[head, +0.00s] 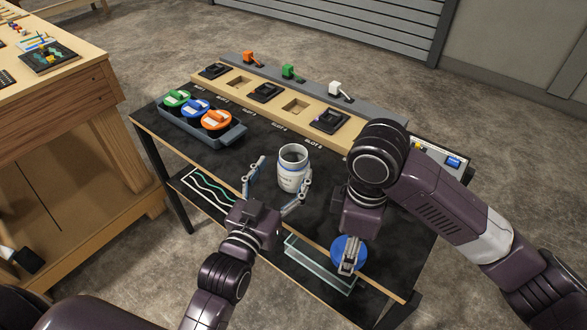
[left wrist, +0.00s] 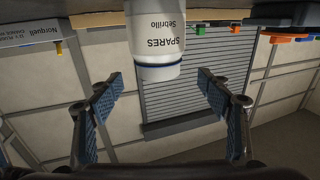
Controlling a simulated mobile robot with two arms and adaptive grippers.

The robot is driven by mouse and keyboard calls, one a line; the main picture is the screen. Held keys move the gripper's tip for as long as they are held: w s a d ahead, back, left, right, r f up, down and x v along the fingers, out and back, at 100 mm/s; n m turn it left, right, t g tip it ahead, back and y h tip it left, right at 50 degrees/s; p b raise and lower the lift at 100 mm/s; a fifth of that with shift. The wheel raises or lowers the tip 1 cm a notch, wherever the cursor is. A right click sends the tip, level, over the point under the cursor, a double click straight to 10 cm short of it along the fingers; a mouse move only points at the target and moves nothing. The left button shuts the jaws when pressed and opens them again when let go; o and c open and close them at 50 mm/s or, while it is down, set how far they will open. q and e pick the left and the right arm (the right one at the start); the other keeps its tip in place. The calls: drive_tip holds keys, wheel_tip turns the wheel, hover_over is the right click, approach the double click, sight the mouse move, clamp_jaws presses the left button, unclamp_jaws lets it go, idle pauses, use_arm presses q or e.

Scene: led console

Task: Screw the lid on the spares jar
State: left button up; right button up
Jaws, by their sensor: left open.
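The spares jar (head: 291,182) is white, open-topped, and stands upright on the dark table. My left gripper (head: 279,174) is open, with its fingers on either side of the jar's near part. In the left wrist view the jar (left wrist: 158,40) shows its SPARES label upside down, between the open fingers, with gaps at both sides. A blue lid (head: 341,246) is at my right gripper (head: 350,265), near the table's front edge, away from the jar. The right fingers appear closed on the lid, covering part of it.
A grey tray (head: 238,134) holds green, blue and orange lidded pieces at the left. A wooden slotted board (head: 218,83) and a grey strip with coloured levers run along the back. A clear-walled tray (head: 318,267) is at the front.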

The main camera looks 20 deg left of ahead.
sight(288, 167)
use_arm(q)
drive_tip(key=shift+w, duration=0.3)
drive_tip(key=shift+w+d+f, duration=0.1)
drive_tip(key=shift+w+f, duration=0.1)
drive_tip(key=shift+w, duration=0.65)
drive_tip(key=shift+w+d+f, duration=0.1)
drive_tip(key=shift+w+f, duration=0.05)
drive_tip(key=shift+w, duration=0.75)
drive_tip(key=shift+w+d+f, duration=0.1)
drive_tip(key=shift+w+f, duration=0.1)
drive_tip(key=shift+w, duration=0.65)
use_arm(e)
drive_tip(key=shift+r, duration=0.25)
use_arm(q)
drive_tip(key=c, duration=1.4)
drive_tip(key=shift+o, duration=0.2)
use_arm(e)
wheel_tip(288, 167, up, 3)
drive_tip(key=p, duration=0.3)
drive_tip(key=shift+f, duration=0.2)
use_arm(q)
wheel_tip(288, 167, up, 20)
